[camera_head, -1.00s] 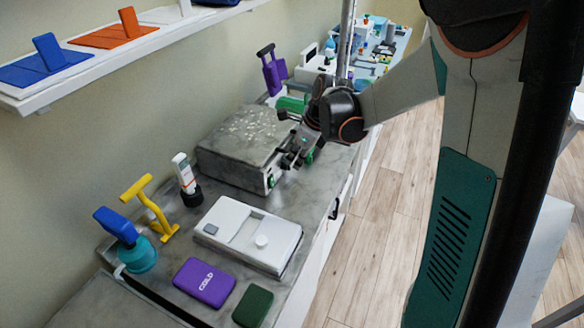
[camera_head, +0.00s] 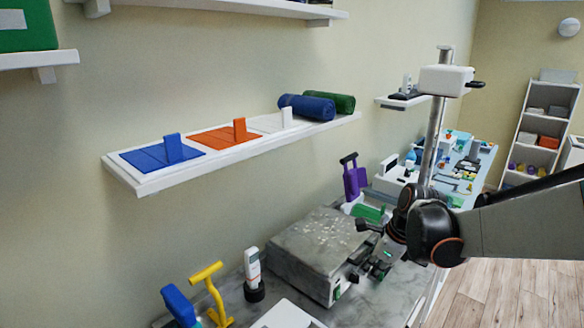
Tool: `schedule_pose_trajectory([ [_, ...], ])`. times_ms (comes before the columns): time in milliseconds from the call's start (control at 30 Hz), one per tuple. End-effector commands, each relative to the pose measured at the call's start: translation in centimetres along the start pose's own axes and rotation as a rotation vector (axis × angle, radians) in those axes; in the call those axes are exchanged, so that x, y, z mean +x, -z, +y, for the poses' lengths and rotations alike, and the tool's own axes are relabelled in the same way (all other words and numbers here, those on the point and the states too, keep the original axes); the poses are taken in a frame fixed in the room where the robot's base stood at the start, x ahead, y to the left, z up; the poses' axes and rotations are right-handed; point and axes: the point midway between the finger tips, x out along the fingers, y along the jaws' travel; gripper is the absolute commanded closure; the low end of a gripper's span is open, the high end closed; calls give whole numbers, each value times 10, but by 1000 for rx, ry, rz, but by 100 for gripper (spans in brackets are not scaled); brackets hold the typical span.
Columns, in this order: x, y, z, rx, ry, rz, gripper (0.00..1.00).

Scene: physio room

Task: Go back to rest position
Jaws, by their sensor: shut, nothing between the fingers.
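My arm comes in from the right edge of the picture, and my gripper (camera_head: 376,266) is at its end. The gripper is shut, with nothing held. It appears beside the right front edge of a grey box-like device (camera_head: 318,240) on the counter. I cannot tell whether it touches the device. The fingertips are small and dark in this view.
The grey counter (camera_head: 386,300) holds a yellow-handled tool (camera_head: 211,290), a white handheld device (camera_head: 253,270) and a purple object (camera_head: 354,182). A wall shelf (camera_head: 150,183) carries blue and orange boards and rolled towels. Wooden floor (camera_head: 510,290) is free at right.

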Motion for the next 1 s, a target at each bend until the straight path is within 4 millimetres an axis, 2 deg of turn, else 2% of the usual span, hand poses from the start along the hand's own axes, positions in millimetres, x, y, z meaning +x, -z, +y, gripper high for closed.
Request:
schedule_pose_trajectory([
  [33, -10, 0, 11, -87, 16, 4, 100],
  [200, -42, 2, 42, -442, 77, 34, 100],
  [500, -82, 17, 100, -1071, 166, 127, 100],
  [700, -96, 33, 137, -1491, 208, 221, 100],
  [900, -102, 51, 169, -1878, 230, 332, 100],
  [1000, -102, 58, 180, -2019, 233, 378, 100],
])
